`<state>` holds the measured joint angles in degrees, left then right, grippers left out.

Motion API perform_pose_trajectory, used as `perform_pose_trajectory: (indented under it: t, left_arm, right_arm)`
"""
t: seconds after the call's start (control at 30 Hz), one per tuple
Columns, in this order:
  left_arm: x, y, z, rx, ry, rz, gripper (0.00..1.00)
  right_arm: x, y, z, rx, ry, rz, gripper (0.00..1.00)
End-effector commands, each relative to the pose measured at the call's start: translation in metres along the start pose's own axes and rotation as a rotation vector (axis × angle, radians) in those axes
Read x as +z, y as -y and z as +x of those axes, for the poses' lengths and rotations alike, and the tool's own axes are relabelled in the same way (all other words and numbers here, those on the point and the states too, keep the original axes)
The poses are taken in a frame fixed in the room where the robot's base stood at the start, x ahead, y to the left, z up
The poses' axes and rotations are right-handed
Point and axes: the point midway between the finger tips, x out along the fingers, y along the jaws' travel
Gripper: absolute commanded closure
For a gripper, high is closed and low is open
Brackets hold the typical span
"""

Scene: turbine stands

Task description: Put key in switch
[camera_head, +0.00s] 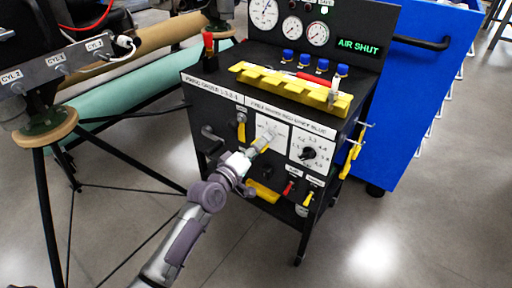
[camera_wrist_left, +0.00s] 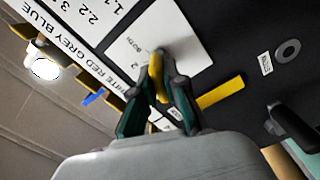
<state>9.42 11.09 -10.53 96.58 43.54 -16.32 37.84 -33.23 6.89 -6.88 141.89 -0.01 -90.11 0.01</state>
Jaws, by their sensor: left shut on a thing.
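My left gripper (camera_head: 261,143) reaches the front of the black cart and is at a white switch plate (camera_head: 272,128). In the left wrist view the gripper (camera_wrist_left: 158,92) is shut on a small yellow key (camera_wrist_left: 155,75), its fingers on both sides. The key's far end is at the switch plate (camera_wrist_left: 188,28), which carries the word BOTH. The switch itself is hidden behind the fingers and key, so I cannot tell if the key is inserted or only in front. My right gripper is not in view.
A dial plate with a black knob (camera_head: 309,153) sits right of the switch. A yellow strip (camera_head: 241,128) hangs to its left. A yellow rack (camera_head: 290,88) and gauges (camera_head: 317,33) are above. A turbine stand (camera_head: 40,135) is left, a blue cabinet (camera_head: 420,90) right.

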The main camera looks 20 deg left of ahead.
Motion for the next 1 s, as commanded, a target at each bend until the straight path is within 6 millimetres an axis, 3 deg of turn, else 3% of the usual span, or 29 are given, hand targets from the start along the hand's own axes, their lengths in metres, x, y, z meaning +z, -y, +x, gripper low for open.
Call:
perform_pose_trajectory:
  t: [0.27, 0.3, 0.47, 0.67, 0.77, 1.0]
  left_arm:
    - [-0.0045, -0.0066, 0.0031, 0.014, -0.01, 0.002, 1.0]
    - [-0.0046, -0.0067, 0.0031, 0.014, -0.01, 0.002, 0.87]
    - [-0.0037, -0.0059, 0.0026, 0.012, -0.009, 0.001, 0.61]
    - [-0.0027, -0.0042, 0.002, 0.009, -0.006, 0.001, 0.6]
    - [-0.0024, -0.0036, 0.0018, 0.007, -0.005, 0.001, 0.51]
    - [-0.0021, -0.003, 0.0016, 0.006, -0.005, 0.001, 0.51]
  right_arm:
    - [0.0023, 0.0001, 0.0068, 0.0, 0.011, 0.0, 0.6]
    - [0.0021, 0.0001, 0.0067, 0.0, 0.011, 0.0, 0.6]
    - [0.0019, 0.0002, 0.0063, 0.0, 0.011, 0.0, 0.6]
    - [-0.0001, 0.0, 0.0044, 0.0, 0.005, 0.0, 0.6]
    - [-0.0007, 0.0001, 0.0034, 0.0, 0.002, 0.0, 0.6]
    - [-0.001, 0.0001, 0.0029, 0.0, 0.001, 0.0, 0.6]
